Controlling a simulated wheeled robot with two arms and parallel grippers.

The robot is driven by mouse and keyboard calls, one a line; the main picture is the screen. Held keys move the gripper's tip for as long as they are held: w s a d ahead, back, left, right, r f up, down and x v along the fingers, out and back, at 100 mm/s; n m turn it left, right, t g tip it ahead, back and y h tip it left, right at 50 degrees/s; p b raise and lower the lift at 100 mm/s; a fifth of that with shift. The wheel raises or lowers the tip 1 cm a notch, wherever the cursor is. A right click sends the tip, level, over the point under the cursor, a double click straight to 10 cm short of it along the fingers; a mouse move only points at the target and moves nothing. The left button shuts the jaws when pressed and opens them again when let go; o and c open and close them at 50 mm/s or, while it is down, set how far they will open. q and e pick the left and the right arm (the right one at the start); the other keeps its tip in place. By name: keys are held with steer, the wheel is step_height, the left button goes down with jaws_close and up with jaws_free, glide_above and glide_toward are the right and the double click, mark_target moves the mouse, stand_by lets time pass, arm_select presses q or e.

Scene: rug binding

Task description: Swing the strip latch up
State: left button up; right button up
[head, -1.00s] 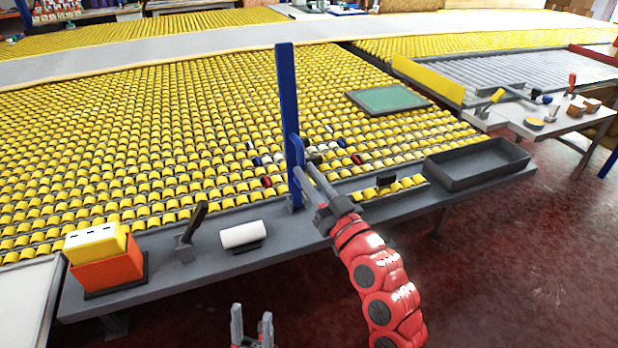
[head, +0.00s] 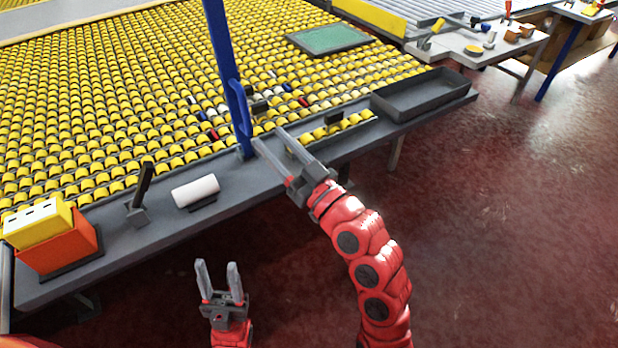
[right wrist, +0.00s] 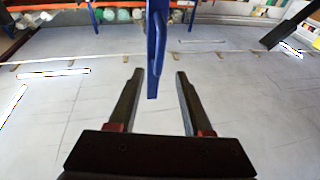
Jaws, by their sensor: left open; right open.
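A tall blue bar (head: 222,70) with a looped blue handle on its side stands upright at the grey table's edge; I take it for the strip latch. It also shows in the right wrist view (right wrist: 152,75), where its lower end hangs in the picture between my fingers. My right gripper (head: 268,136) is open, its fingers pointing toward the bar and handle from the right. It looks empty, and I cannot tell whether a finger touches the bar. My left gripper (head: 216,263) is open and empty, in front of the table and pointing up.
On the grey table (head: 262,190) are a white roll (head: 195,191), a black lever on a block (head: 143,185), an orange box with a yellow top (head: 55,240) and a dark tray (head: 425,93). Yellow rollers (head: 120,100) lie behind. Red floor at right is clear.

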steer(key=p+v, duration=0.4)
steer(key=v, duration=0.7)
steer(key=shift+f, duration=0.1)
